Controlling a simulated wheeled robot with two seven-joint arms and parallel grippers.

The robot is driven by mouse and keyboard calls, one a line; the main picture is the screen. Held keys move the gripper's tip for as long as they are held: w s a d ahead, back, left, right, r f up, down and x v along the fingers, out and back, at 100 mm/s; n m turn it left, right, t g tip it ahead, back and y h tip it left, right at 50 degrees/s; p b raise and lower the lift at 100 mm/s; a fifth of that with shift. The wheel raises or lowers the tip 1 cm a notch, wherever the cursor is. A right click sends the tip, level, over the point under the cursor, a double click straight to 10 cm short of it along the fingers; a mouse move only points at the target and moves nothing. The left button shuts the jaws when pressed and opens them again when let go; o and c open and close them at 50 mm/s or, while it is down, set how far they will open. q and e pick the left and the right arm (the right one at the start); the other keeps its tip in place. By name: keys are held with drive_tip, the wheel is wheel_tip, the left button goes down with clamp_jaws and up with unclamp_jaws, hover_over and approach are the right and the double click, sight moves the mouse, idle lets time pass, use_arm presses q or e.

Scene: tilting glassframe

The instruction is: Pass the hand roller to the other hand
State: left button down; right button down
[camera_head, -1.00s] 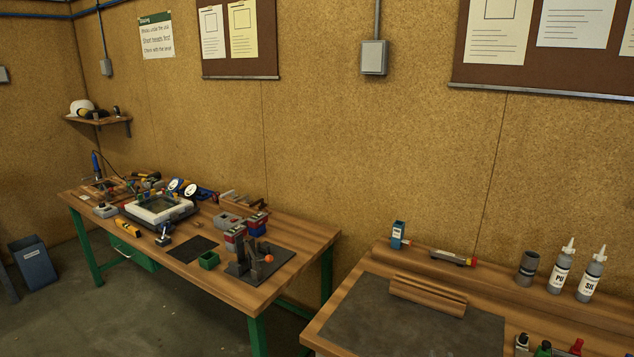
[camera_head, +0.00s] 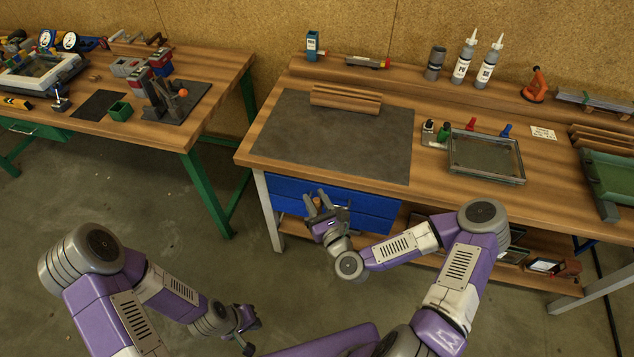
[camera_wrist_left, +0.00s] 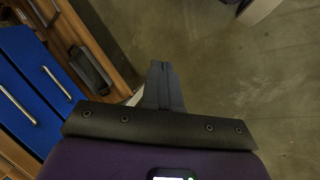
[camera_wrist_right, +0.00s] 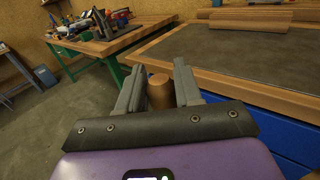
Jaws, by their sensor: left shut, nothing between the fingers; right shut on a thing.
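The hand roller (camera_wrist_right: 160,92) shows in the right wrist view only as a brown, rounded end between the two fingers; the rest of it is hidden. My right gripper (camera_head: 323,203) is shut on it, in front of the blue drawers of the right bench. The right gripper (camera_wrist_right: 158,80) also shows in its own wrist view. My left gripper (camera_head: 246,335) is low over the floor, left of and nearer than the right one, well apart from the roller. In the left wrist view the left gripper's fingers (camera_wrist_left: 163,85) are together with nothing between them.
The right bench has a dark mat (camera_head: 300,140) bearing grooved wooden blocks (camera_head: 345,98). A glass frame (camera_head: 485,158), small bottles and an orange tool (camera_head: 537,86) stand further right. Blue drawers (camera_head: 370,212) sit under its front edge. The left bench (camera_head: 185,125) is cluttered.

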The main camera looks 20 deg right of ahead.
use_arm(q)
drive_tip(key=c, duration=1.8)
unclamp_jaws()
drive_tip(key=shift+c, duration=0.2)
drive_tip(key=shift+o, duration=2.4)
drive_tip(key=shift+w, duration=0.45)
drive_tip(key=o, duration=0.6)
drive_tip(key=w+d+r+m+t+h, duration=0.1)
drive_tip(key=w+r+m+t, duration=0.1)
drive_tip(key=w, duration=0.4)
drive_tip(key=shift+w+r+m+t, duration=0.2)
drive_tip(key=shift+m+t, duration=0.1)
drive_tip(key=shift+t, duration=0.2)
drive_tip(key=w+d+r+m+t+h, duration=0.2)
drive_tip(key=w+r+m+t+h, duration=0.15)
drive_tip(key=w+r, duration=0.3)
wheel_tip(320, 180, up, 13)
drive_tip(key=d+m+h, duration=0.3)
drive_tip(key=m+h, duration=0.5)
drive_tip(key=m, duration=0.3)
drive_tip(key=x, duration=1.1)
drive_tip(key=shift+d+g, duration=0.3)
drive_tip(key=shift+g, duration=0.15)
use_arm(e)
drive_tip(key=s+a+r+n+g+y, duration=0.3)
drive_tip(key=a+r+n+y, duration=0.2)
drive_tip(key=a+y, duration=0.3)
drive_tip(key=shift+a+r+n+g+y, duration=0.25)
drive_tip(key=shift+a+n+g+y, duration=0.25)
drive_tip(key=shift+a, duration=0.65)
